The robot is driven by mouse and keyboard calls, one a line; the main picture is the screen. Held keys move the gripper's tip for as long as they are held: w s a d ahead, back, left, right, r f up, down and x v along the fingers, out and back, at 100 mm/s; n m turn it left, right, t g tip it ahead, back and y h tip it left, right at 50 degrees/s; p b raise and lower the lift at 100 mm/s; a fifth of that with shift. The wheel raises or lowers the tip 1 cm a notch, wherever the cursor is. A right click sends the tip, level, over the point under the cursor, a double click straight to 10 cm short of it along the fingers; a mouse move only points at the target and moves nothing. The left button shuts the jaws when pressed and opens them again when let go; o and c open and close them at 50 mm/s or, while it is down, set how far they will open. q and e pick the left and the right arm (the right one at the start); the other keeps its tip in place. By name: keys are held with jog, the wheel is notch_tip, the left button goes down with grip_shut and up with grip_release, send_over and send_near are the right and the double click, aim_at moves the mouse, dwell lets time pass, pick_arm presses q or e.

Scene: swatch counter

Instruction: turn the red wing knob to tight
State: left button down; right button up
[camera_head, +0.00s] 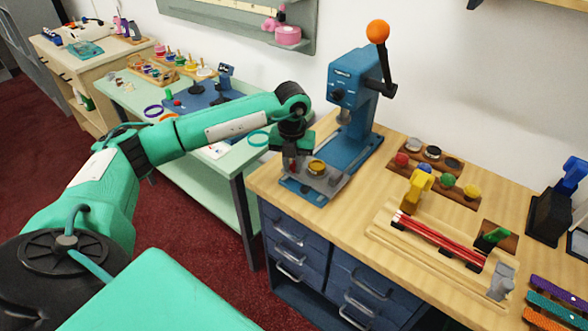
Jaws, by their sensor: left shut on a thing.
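The red wing knob (293,167) shows only as a small patch of red between the fingers of my left gripper (291,163). It is at the left side of the grey fixture on the blue press base. Most of the knob is hidden by the gripper, so I cannot tell how its wings are turned. My left gripper points down and is shut on the knob. A yellow round piece (317,167) sits on the fixture, just right of the gripper. My right gripper is not in view.
The blue press (347,100) with an orange-balled lever (378,32) stands right behind the gripper. To the right are a wooden rack of knobs (433,174) and a tray with red rods (440,240). A mint green table (225,180) stands to the left, across a gap.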

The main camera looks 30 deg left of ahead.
pick_arm(q)
jog(key=m+b, duration=0.1)
jog(key=m, duration=0.2)
jog(key=shift+a+f+b, duration=0.1)
jog(key=shift+a+b, duration=0.2)
jog(key=shift+b, duration=0.1)
jog(key=shift+a+m+b, duration=0.1)
jog(key=shift+m+b, duration=0.35)
jog(key=shift+m, duration=0.75)
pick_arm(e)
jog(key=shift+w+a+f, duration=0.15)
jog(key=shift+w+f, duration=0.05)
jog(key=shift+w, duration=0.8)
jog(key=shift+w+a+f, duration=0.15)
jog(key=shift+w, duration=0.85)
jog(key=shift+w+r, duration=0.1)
pick_arm(q)
jog(key=c, duration=1.3)
grip_release()
jog(key=shift+c, duration=0.2)
